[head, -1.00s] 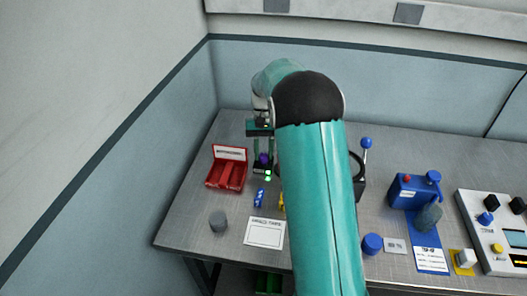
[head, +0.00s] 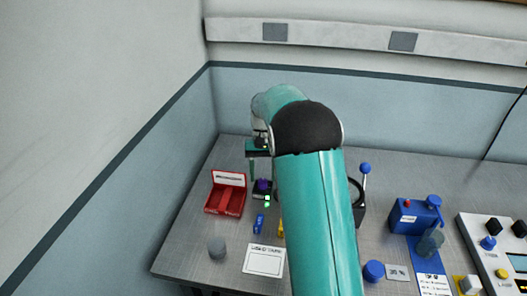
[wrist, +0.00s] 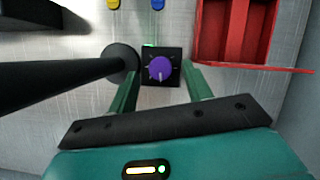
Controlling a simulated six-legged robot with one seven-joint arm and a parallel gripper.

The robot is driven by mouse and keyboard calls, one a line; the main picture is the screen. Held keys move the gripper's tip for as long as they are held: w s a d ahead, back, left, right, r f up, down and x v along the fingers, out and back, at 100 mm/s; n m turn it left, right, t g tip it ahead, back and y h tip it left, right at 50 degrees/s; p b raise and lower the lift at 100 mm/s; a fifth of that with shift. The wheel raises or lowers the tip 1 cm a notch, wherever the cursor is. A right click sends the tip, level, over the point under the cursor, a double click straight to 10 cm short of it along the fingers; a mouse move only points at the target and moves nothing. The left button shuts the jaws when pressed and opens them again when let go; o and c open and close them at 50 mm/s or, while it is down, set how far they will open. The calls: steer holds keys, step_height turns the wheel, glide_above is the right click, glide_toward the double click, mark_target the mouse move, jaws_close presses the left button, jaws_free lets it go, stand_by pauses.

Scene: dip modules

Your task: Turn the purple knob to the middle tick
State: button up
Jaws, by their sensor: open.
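The purple knob (wrist: 160,69) sits on a small black box (wrist: 174,54), seen from above in the wrist view. A pale line on the knob points toward the bottom of that view, and small white marks lie around it. In the head view the knob (head: 263,185) stands near the back left of the bench, with green lights in front. My gripper (wrist: 160,88) is open and empty. Its two green fingers are spread either side of the box's near part, with the knob between and just beyond them. In the head view my gripper (head: 259,167) is above the knob, partly hidden by my arm.
A red tray (head: 226,203) stands close left of the knob box. A blue piece (head: 258,222) and a yellow piece (head: 281,228) lie in front. A black post (wrist: 60,78) beside the box crosses the wrist view.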

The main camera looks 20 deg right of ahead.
steer(key=v, duration=1.2)
steer(key=shift+r, duration=0.2)
steer(key=shift+s, duration=0.1)
